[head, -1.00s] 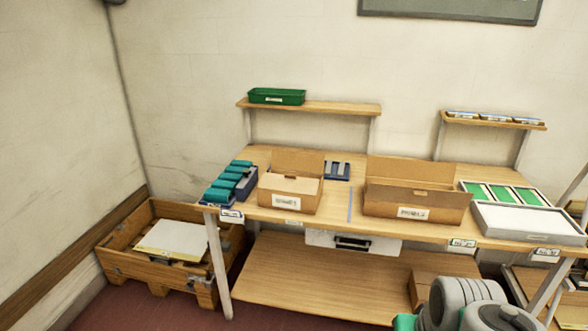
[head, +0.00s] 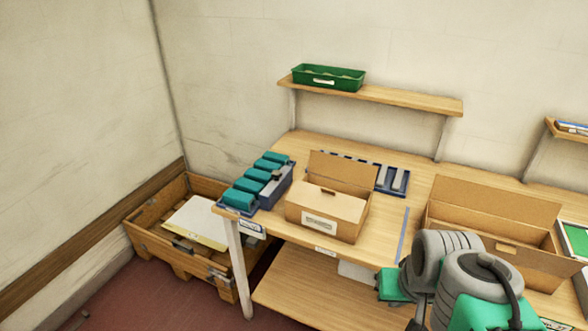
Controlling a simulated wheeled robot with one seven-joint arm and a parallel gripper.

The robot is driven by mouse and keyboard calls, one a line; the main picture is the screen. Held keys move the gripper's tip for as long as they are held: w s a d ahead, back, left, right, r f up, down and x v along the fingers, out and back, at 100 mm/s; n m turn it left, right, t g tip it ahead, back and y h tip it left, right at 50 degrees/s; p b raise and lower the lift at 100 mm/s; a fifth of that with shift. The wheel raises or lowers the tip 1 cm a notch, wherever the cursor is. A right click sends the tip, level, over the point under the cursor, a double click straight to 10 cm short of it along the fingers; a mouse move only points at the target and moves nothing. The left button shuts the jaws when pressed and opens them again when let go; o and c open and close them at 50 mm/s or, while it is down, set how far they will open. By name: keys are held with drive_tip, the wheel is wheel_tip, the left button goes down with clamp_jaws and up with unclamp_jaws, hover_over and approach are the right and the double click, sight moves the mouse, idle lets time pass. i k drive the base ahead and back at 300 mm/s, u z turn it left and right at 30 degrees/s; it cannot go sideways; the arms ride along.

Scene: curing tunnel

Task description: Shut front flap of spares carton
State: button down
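Two brown cartons stand on the wooden bench (head: 410,187). Their labels are too small to read, so I cannot tell which is the spares carton. The smaller, left carton (head: 318,226) has a tall flap (head: 340,170) standing up at its back; a lighter panel (head: 312,194) lies nearly flat across its top. The wider, right carton (head: 555,262) has an upright back flap (head: 490,205) and looks open on top; my arm hides part of its front. My grey and green arm fills the lower right. My gripper's fingers do not show.
Teal blocks (head: 255,175) stand in a blue rack left of the small carton. Blue trays (head: 394,180) lie behind it. A green bin (head: 328,76) sits on the shelf (head: 400,97) above. A wooden crate (head: 150,235) stands on the floor at left.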

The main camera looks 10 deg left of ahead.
sight(344, 207)
drive_tip(key=u, duration=0.8)
drive_tip(key=i, duration=0.85)
drive_tip(key=u, duration=1.25)
drive_tip(key=i, duration=0.15)
drive_tip(key=u, duration=0.05)
